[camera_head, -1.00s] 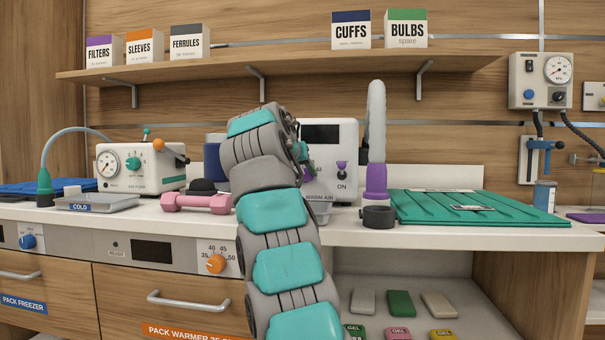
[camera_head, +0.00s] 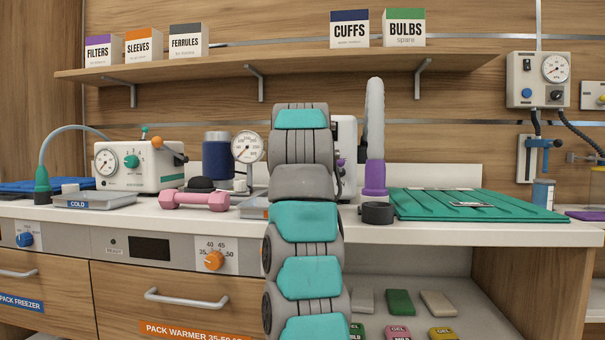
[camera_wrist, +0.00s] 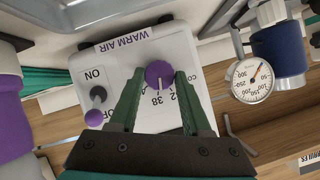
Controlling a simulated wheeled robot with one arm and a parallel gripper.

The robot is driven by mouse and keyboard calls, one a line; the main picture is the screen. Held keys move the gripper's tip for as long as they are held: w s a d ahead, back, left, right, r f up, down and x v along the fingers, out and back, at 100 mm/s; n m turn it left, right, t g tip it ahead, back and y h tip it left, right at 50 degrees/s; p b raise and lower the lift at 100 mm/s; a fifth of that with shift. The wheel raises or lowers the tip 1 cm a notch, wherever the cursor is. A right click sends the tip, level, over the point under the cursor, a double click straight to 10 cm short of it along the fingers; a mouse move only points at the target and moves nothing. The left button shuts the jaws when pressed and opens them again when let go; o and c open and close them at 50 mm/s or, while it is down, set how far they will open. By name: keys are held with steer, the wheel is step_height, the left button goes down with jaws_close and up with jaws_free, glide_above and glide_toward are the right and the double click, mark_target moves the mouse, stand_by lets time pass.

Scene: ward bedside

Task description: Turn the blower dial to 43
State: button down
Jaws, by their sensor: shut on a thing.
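The warm air blower is a white box; in the head view only its right edge (camera_head: 346,150) shows beside my arm. In the wrist view its white panel (camera_wrist: 105,75) appears upside down, with "WARM AIR" lettering. The purple blower dial (camera_wrist: 159,74) has a pale pointer line directed toward the bottom of the picture, near the printed 38. A partly covered number ending in 2 lies beside it. My gripper (camera_wrist: 158,80) is shut on the dial, with one dark green finger at each side. The fingers hide some of the scale. In the head view my arm hides the gripper and dial.
A purple-tipped switch (camera_wrist: 95,117) marked ON sits beside the dial. A round gauge (camera_wrist: 251,78) and dark blue canister (camera_wrist: 280,50) stand close by. A grey hose with a purple cuff (camera_head: 375,175) rises right of my arm. A pink dumbbell (camera_head: 195,200) lies left.

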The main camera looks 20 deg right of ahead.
steer(key=m+t+y+b, duration=0.1)
steer(key=m+b, duration=0.1)
steer(key=m, duration=0.1)
steer(key=shift+s+d+f+t+y+b, duration=0.2)
steer(key=shift+t+y+b, duration=0.1)
steer(key=shift+t+y, duration=0.1)
steer(key=m+b, duration=0.1)
steer(key=m+t+y+b, duration=0.1)
steer(key=b, duration=0.1)
steer(key=shift+f+t, duration=0.25)
steer(key=shift+t, duration=0.05)
steer(key=shift+s+d+r+m+t+y+b, duration=0.1)
steer(key=shift+m+t+y+b, duration=0.2)
steer(key=shift+m+b, duration=0.4)
steer(key=shift+d+m+t+y+b, duration=0.1)
steer(key=shift+m+t+b, duration=0.3)
steer(key=shift+m+b, duration=0.25)
steer(key=shift+c, duration=1.8)
jaws_free()
steer(key=shift+s+a+r+b, duration=0.1)
steer(key=shift+s+a+r, duration=0.05)
steer(key=shift+s, duration=1.1)
steer(key=shift+s+a+r+b, duration=0.1)
steer(key=shift+s+a+r, duration=0.1)
steer(key=shift+s, duration=1.1)
steer(key=shift+s+a+r+b, duration=0.1)
steer(key=shift+s+a+r, duration=0.05)
steer(key=shift+s, duration=1.1)
steer(key=shift+s, duration=0.1)
